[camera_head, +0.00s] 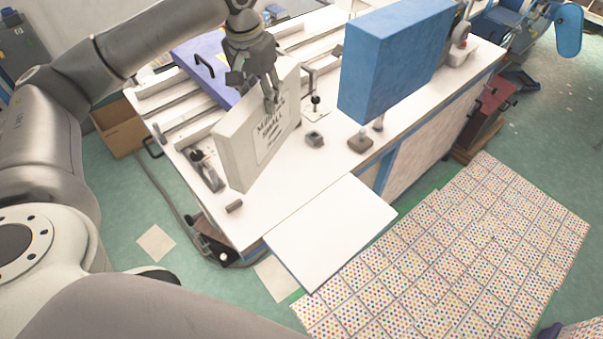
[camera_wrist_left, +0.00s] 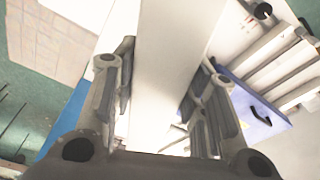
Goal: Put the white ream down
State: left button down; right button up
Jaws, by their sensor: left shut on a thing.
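The white ream (camera_head: 247,139) is a thick pale block with a printed label on its broad side. It stands on edge, tilted, over the left part of the white machine table (camera_head: 325,155). My left gripper (camera_head: 270,97) is shut on its upper edge. In the left wrist view the ream (camera_wrist_left: 167,75) runs between the two fingers of my left gripper (camera_wrist_left: 160,100). I cannot tell whether its lower edge touches the table. My right gripper is not in view.
A blue box-shaped housing (camera_head: 392,62) stands on the table to the right. A purple-blue panel with a black handle (camera_head: 205,68) lies behind the ream. A white side shelf (camera_head: 330,232) at the front is bare. Dotted sheets (camera_head: 460,250) cover the floor at right.

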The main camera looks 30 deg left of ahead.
aim_at(269, 148)
pick_arm(q)
jog(key=f+b, duration=0.6)
jog(key=shift+w+f, duration=0.25)
jog(key=shift+f, duration=0.1)
jog(key=shift+f+p, duration=0.85)
jog(key=shift+f, duration=4.25)
jog(key=c, duration=1.2)
grip_release()
jog(key=shift+s+f, duration=0.1)
jog(key=shift+f, duration=0.1)
jog(key=shift+c, duration=0.2)
jog(key=o, duration=0.4)
jog(key=shift+s+d+r, duration=0.1)
jog(key=shift+c, duration=0.2)
